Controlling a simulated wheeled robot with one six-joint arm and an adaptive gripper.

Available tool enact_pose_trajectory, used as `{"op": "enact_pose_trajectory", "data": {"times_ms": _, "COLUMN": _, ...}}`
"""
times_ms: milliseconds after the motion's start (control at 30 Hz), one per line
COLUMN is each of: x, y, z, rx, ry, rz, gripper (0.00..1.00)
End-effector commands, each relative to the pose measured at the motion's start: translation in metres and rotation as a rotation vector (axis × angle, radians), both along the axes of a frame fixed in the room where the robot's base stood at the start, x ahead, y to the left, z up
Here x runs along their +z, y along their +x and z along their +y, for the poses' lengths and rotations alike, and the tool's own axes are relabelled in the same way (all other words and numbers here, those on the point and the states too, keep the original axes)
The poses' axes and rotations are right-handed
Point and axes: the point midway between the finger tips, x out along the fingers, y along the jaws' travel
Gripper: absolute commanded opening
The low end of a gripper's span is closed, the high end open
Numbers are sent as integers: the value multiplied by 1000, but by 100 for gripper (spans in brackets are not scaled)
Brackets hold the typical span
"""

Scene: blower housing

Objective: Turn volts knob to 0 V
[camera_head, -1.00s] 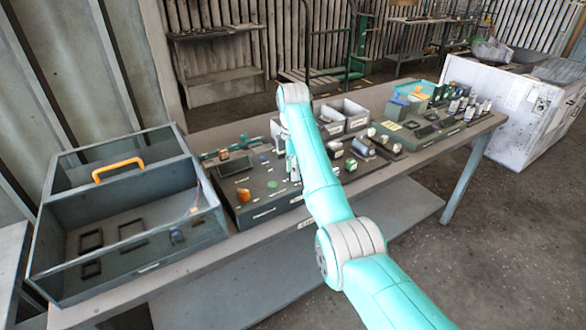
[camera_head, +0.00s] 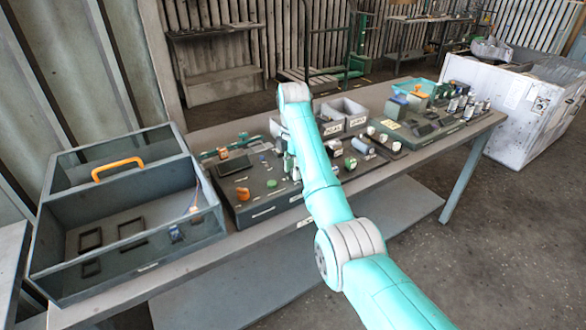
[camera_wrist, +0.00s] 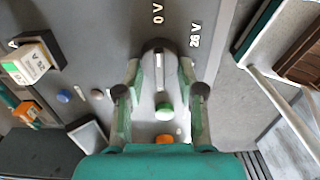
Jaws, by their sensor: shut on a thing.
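The volts knob (camera_wrist: 157,48) is a grey, dark-ended knob on the grey panel in the wrist view. Its dark end lies just below the "0 V" label (camera_wrist: 157,13), with the "28 V" label (camera_wrist: 195,35) to its upper right. I cannot make out a pointer mark on it. My gripper (camera_wrist: 159,78) is over the panel with its two fingers on either side of the knob, shut on it. In the head view the panel box (camera_head: 262,205) stands on the bench, and my arm hides the knob and most of the gripper.
A blue button (camera_wrist: 63,96) and a box labelled "A" (camera_wrist: 30,63) lie left. A grey case with an orange handle (camera_head: 118,168) stands left of the panel box.

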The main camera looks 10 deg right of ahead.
Motion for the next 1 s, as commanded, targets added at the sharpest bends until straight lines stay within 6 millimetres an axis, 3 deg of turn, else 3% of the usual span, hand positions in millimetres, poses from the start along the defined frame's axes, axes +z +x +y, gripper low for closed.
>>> {"op": "enact_pose_trajectory", "data": {"times_ms": 33, "x": -1, "y": 0, "z": -1, "rx": -1, "ry": 0, "rz": 1, "gripper": 3}}
{"op": "enact_pose_trajectory", "data": {"times_ms": 67, "x": -1, "y": 0, "z": -1, "rx": -1, "ry": 0, "rz": 1, "gripper": 46}}
{"op": "enact_pose_trajectory", "data": {"times_ms": 133, "x": -1, "y": 0, "z": -1, "rx": -1, "ry": 0, "rz": 1, "gripper": 63}}
{"op": "enact_pose_trajectory", "data": {"times_ms": 567, "x": 0, "y": 0, "z": 0, "rx": -30, "ry": 0, "rz": 0, "gripper": 63}}
{"op": "enact_pose_trajectory", "data": {"times_ms": 1000, "x": 0, "y": 5, "z": 0, "rx": -407, "ry": 0, "rz": -1, "gripper": 63}}
